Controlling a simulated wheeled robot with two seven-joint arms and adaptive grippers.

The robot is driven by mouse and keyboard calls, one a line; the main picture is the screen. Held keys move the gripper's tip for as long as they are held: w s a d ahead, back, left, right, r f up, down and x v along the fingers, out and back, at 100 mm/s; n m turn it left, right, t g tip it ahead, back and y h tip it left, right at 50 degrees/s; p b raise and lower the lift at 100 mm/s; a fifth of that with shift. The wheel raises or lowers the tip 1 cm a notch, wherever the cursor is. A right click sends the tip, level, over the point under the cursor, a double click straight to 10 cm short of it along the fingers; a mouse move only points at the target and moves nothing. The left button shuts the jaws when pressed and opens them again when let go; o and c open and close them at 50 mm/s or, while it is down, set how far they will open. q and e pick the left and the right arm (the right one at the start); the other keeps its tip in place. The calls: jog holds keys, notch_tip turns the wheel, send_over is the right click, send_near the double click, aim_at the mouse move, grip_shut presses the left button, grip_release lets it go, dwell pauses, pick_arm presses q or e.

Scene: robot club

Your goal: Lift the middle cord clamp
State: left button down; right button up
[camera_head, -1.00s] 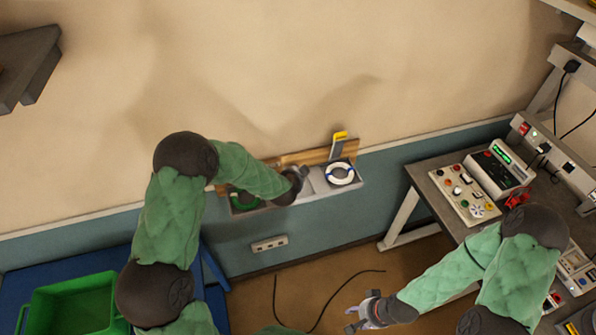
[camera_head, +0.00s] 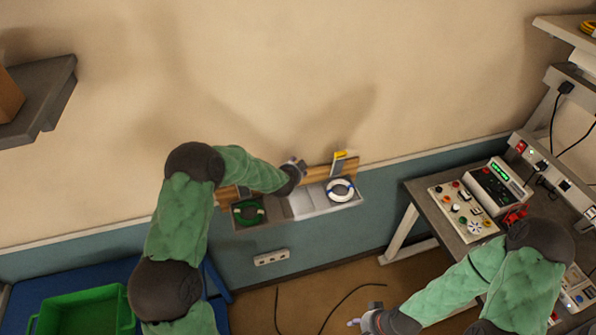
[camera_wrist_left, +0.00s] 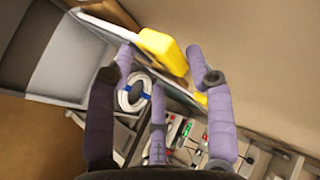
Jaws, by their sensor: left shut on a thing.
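A wooden rail (camera_head: 316,173) on the wall carries the cord clamps above a row of grey trays. The middle clamp, with a yellow lever (camera_wrist_left: 163,50), sits between my left gripper's fingertips in the left wrist view. In the head view my left gripper (camera_head: 299,170) is at the rail above the middle tray (camera_head: 304,204), shut on the clamp, which it mostly hides. The right clamp (camera_head: 340,158), yellow-topped, stands on the rail. The left clamp is largely hidden by my arm. My right gripper (camera_head: 366,320) is low at the bottom, its fingers unclear.
A green cord coil (camera_head: 248,212) lies in the left tray and a white coil (camera_head: 340,190) in the right tray. A workbench (camera_head: 432,213) with instruments stands at right. A green crate (camera_head: 75,325) is lower left. A shelf (camera_head: 45,100) juts out upper left. A dark cable lies on the floor.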

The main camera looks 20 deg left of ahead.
pick_arm(q)
jog(key=shift+w+a+r, duration=0.35)
jog(key=shift+a+r, duration=0.15)
jog(key=shift+a, duration=0.25)
jog(key=c, duration=1.1)
grip_release()
jog(key=shift+c, duration=0.2)
jog(key=shift+a, duration=0.15)
jog(key=shift+c, duration=0.9)
pick_arm(e)
jog(key=shift+a, duration=0.1)
pick_arm(q)
jog(key=shift+s, duration=0.1)
jog(key=d+f+v, duration=0.1)
jog(key=v, duration=1.1)
jog(key=shift+s+d, duration=0.25)
jog(key=shift+d, duration=0.05)
pick_arm(e)
jog(key=shift+a, duration=0.2)
